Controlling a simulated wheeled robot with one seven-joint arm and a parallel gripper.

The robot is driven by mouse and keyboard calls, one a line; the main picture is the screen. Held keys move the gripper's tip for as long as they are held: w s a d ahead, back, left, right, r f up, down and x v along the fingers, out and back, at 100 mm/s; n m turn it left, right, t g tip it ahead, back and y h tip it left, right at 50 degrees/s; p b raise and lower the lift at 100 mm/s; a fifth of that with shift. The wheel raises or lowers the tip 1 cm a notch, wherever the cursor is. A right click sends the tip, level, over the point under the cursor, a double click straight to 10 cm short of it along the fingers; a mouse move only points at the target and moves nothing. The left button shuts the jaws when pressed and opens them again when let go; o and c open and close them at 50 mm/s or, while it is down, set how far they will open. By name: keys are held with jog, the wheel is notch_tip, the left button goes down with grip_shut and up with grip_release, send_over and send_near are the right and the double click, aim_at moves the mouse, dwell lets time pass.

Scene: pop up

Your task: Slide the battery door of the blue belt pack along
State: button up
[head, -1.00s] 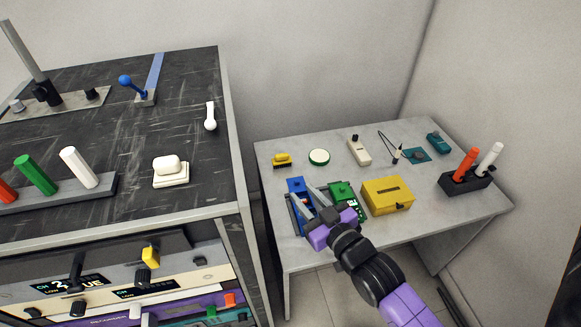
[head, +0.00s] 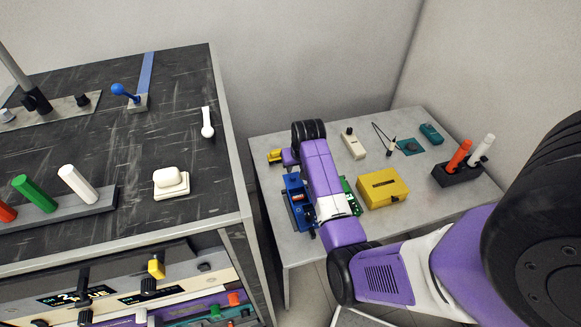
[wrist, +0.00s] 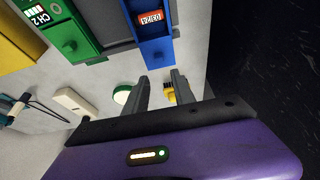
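The blue belt pack (head: 294,190) lies near the left edge of the small table, partly hidden by my arm in the head view. In the wrist view the blue belt pack (wrist: 156,50) shows a small red display and a plain blue end facing my fingers. My gripper (wrist: 160,76) is open, its two dark fingertips spread apart close to that blue end. I see nothing held between them; contact cannot be told. In the head view the fingers are hidden behind my arm. I cannot clearly make out the battery door's edges.
A green pack (wrist: 72,35) lies beside the blue one. A yellow box (head: 382,188) stands to its right. A yellow item (head: 274,155) and a round green-rimmed disc (wrist: 123,93) are near my fingers. The dark workbench (head: 130,130) rises at the left.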

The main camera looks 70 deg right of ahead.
aim_at(293, 178)
jog(key=shift+s+a+f, duration=0.25)
jog(key=shift+a+f, duration=0.15)
jog(key=b+x, duration=0.8)
jog(key=b, duration=0.1)
jog(key=shift+a+b, duration=0.1)
jog(key=shift+b, duration=0.25)
jog(key=shift+s+r+p, duration=0.1)
jog(key=shift+r+p, duration=0.15)
jog(key=shift+p, duration=0.05)
jog(key=c, duration=0.3)
jog(key=shift+a, duration=0.1)
grip_shut()
